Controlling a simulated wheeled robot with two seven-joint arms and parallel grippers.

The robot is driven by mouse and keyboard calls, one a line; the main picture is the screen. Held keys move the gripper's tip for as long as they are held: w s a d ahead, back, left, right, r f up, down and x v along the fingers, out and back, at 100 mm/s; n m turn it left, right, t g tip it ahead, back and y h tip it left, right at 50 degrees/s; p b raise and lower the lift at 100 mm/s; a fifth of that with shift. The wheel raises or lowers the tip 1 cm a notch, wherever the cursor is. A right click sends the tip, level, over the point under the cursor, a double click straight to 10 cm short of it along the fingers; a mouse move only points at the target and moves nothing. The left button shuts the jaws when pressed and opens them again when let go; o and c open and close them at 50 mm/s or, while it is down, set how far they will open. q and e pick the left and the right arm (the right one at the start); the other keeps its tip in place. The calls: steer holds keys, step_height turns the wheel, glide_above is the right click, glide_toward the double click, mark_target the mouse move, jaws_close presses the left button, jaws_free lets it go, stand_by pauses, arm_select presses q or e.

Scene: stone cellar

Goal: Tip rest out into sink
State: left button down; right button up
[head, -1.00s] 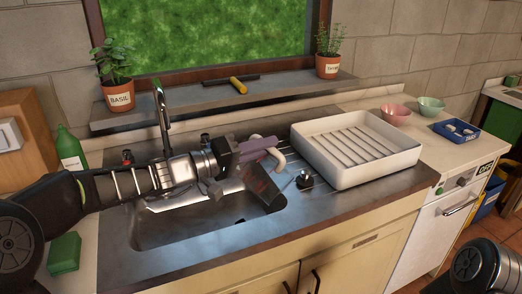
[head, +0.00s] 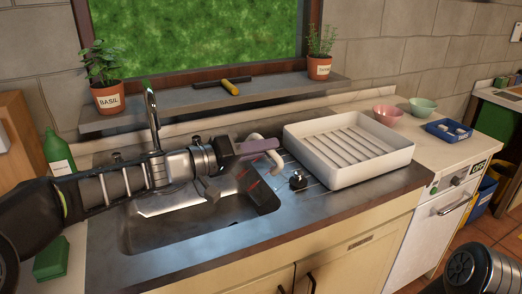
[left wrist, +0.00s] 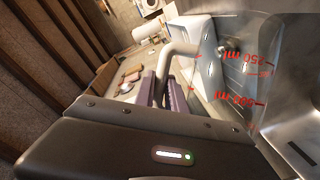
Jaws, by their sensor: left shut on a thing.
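A clear measuring jug (head: 258,192) with red marks hangs tilted over the right end of the metal sink (head: 150,236). Its red 250 ml and 500 ml marks show in the left wrist view (left wrist: 240,78). My left gripper (head: 258,147), with purple finger pads, is shut on the jug's pale handle (head: 274,150). The fingers also show on the handle in the left wrist view (left wrist: 164,84). I cannot tell how much liquid is in the jug, and no stream shows. My right gripper is out of view.
A tap (head: 152,115) rises behind the sink. A green bottle (head: 58,152) and a green block (head: 51,258) stand at the left. Bowls (head: 387,115) sit at the right.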

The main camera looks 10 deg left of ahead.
arm_select(q)
steer(key=shift+s+d+f+b, duration=0.1)
steer(key=shift+d+f+b, duration=0.1)
steer(key=shift+b, duration=0.15)
steer(key=shift+d+r+m, duration=0.1)
steer(key=shift+d+m, duration=0.05)
steer(key=shift+m, duration=0.25)
steer(key=shift+s+d+m+y+b, duration=0.15)
steer(key=shift+d+m+y+b, duration=0.1)
steer(key=shift+m+y+b, duration=0.25)
